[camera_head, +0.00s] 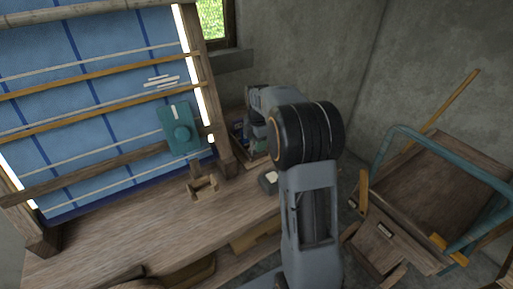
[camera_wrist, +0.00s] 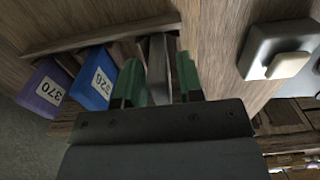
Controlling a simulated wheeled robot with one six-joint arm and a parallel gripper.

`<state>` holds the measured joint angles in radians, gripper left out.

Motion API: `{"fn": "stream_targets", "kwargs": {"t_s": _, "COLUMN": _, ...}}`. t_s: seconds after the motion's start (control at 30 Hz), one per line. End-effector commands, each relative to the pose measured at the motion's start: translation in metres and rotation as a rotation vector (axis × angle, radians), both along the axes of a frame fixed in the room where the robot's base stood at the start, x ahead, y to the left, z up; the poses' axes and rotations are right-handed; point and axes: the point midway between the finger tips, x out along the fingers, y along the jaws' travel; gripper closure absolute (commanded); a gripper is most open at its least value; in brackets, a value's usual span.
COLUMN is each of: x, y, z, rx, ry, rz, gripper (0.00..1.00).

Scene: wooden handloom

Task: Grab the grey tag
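A grey tag (camera_wrist: 159,68) stands edge-on in a wooden rack in the wrist view, and its number face is not visible. My gripper (camera_wrist: 160,85) has two green fingers, one on each side of the grey tag. A thin gap shows on the right side, so the fingers look open around it. A blue tag (camera_wrist: 92,79) marked 526 and a purple tag (camera_wrist: 46,88) marked 370 stand left of the fingers. In the head view, my gripper (camera_head: 256,140) reaches down at the rack, and my arm hides much of it.
The wooden rack edge (camera_wrist: 85,40) runs behind the tags. A grey box with a pale top (camera_wrist: 268,50) sits to the right on the bench, close to my gripper. The loom (camera_head: 95,90) with blue cloth stands left. A teal-framed cart (camera_head: 440,185) stands right.

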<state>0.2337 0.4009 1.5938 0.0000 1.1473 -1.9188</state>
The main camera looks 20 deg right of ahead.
Motion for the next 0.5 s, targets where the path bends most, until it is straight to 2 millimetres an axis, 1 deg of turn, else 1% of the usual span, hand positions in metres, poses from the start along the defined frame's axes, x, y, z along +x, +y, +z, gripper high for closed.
{"fn": "stream_targets", "kwargs": {"t_s": 0.03, "x": 0.0001, "y": 0.0, "z": 0.0002, "rx": 0.0, "ry": 0.0, "rz": 0.0, "gripper": 0.71}}
{"fn": "stream_targets", "kwargs": {"t_s": 0.07, "x": 0.0001, "y": 0.0, "z": 0.0002, "rx": 0.0, "ry": 0.0, "rz": 0.0, "gripper": 0.73}}
{"fn": "stream_targets", "kwargs": {"t_s": 0.33, "x": 0.0001, "y": 0.0, "z": 0.0003, "rx": 0.0, "ry": 0.0, "rz": 0.0, "gripper": 0.99}}
{"fn": "stream_targets", "kwargs": {"t_s": 0.5, "x": 0.0001, "y": 0.0, "z": 0.0004, "rx": 0.0, "ry": -0.001, "rz": 0.0, "gripper": 1.0}}
